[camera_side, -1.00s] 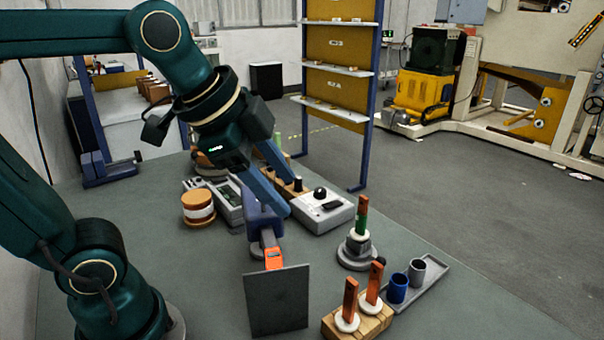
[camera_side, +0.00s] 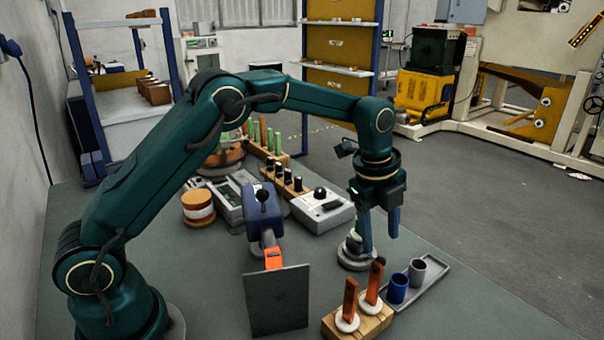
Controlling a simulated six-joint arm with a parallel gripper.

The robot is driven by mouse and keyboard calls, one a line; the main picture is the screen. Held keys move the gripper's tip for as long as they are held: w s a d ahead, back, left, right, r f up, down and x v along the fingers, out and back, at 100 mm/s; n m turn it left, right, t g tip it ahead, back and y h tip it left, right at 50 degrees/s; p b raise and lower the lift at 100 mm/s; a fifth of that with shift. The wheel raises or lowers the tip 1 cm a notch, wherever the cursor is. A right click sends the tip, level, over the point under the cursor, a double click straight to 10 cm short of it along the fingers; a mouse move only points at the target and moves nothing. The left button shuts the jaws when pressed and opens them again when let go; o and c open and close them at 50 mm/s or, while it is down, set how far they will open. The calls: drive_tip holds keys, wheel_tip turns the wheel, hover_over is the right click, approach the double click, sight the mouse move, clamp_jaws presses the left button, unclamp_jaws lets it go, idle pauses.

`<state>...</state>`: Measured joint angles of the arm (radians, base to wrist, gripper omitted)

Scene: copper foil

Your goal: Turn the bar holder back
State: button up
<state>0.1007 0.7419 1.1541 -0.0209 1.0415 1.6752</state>
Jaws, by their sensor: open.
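The bar holder, a round grey stand (camera_side: 352,262), is on the table right of centre. Its upper part and the bar in it are mostly hidden behind my gripper, so I cannot tell which way it is turned. My gripper (camera_side: 380,228) points straight down over the stand's right side. Its two blue fingers are apart. The left finger overlaps the stand in the picture; I cannot tell whether it touches it.
A wooden block with two orange-brown bars (camera_side: 364,319) stands in front. A grey tray (camera_side: 431,284) with a blue cup and a grey cup lies to the right. A dark upright plate (camera_side: 277,300), a blue device (camera_side: 260,215) and a white box (camera_side: 322,210) stand left of the holder.

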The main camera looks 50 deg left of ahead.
sight(380, 258)
drive_tip(key=shift+x, duration=2.75)
drive_tip(key=shift+s, duration=0.15)
clamp_jaws()
